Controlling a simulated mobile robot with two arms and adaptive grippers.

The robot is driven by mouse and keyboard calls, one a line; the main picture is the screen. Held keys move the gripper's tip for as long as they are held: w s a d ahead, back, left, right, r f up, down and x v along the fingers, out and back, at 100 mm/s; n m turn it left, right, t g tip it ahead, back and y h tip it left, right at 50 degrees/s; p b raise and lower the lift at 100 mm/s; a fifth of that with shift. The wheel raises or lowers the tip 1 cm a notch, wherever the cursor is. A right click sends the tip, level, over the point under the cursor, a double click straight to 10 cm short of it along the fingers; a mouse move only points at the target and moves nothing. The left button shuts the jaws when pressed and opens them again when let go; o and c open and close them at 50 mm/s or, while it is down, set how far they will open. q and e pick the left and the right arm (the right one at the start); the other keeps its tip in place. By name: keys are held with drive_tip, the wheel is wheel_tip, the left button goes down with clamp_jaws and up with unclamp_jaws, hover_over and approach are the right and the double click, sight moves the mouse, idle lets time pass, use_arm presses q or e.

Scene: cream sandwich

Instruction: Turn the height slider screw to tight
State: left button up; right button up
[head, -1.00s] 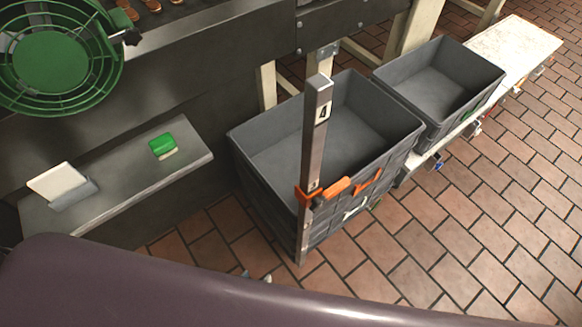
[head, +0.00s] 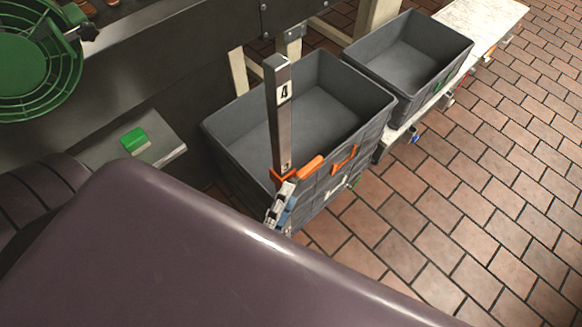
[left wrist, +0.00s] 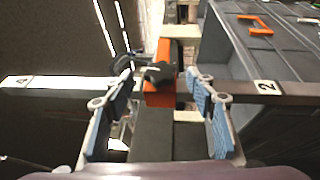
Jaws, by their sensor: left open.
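An orange height slider (head: 310,168) sits around an upright grey metal post (head: 280,115) marked 4, beside the large grey crate. In the left wrist view the orange slider (left wrist: 158,98) shows with a black screw knob (left wrist: 160,74) on it, and the post (left wrist: 250,88) runs across the picture. My left gripper (head: 283,200) is close to the post, just below the slider. In the left wrist view my left gripper (left wrist: 161,82) is open, its blue-padded fingers on either side of the slider and knob. I cannot tell whether they touch. My right gripper is not in view.
A large grey crate (head: 222,125) stands directly behind the post, with a second grey crate (head: 455,55) to its right. A green and white block (head: 134,140) lies on a grey shelf (head: 95,148). A green round cage (head: 30,60) is at upper left. The brick floor at right is clear.

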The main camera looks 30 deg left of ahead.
use_arm(q)
drive_tip(key=w, duration=0.2)
drive_tip(key=shift+w+r, duration=0.1)
drive_tip(key=shift+w, duration=0.2)
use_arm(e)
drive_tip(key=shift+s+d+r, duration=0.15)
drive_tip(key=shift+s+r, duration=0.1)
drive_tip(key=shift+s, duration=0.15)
use_arm(q)
drive_tip(key=c, duration=1.2)
drive_tip(key=shift+o, duration=0.2)
drive_tip(key=g+p, duration=0.1)
drive_tip(key=p, duration=0.5)
drive_tip(key=m+g+p, duration=0.1)
drive_tip(key=g+p, duration=0.1)
drive_tip(key=p, duration=0.4)
drive_tip(key=r+m+g+p, duration=0.1)
drive_tip(key=g+p, duration=0.1)
drive_tip(key=p, duration=0.4)
drive_tip(key=shift+w, duration=0.1)
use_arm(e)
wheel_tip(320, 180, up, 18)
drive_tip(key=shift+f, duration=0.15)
